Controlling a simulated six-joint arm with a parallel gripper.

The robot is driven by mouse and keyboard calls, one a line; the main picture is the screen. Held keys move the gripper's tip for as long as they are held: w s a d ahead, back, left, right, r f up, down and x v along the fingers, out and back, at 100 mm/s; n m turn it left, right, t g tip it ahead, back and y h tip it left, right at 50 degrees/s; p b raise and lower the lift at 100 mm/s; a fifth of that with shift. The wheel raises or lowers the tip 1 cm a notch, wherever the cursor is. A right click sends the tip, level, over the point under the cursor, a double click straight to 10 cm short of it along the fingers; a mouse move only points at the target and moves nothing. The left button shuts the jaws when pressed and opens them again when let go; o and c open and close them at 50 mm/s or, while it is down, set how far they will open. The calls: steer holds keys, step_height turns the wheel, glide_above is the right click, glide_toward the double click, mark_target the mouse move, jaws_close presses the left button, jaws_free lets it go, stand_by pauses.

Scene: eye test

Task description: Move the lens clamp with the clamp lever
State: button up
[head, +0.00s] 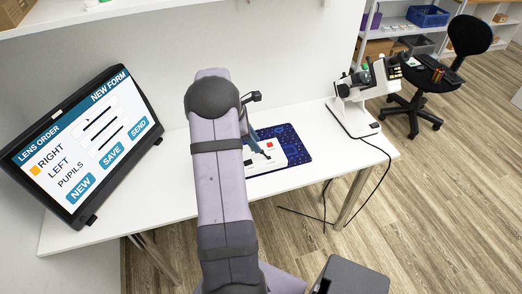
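A white instrument (352,92) with black parts, which looks like a lensmeter, stands at the right end of the white desk (335,150). Its lens clamp and clamp lever are too small to tell apart here. My arm reaches up the middle of the view and bends down over the desk. My gripper (264,153) shows only in part beside the arm, low over a blue patterned mat (297,141). It is left of the instrument and well apart from it. Its fingers are too small and hidden to show whether they are open.
A tilted screen (85,145) with a lens order form stands at the desk's left. A white item (297,152) with a red mark lies on the mat. A black cable (388,165) hangs from the instrument. A black chair (468,36) stands behind it. Bare desk lies between mat and instrument.

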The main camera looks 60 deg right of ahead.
mark_target(265, 155)
steer(key=shift+p+x, duration=0.7)
steer(key=shift+x, duration=2.5)
jaws_close()
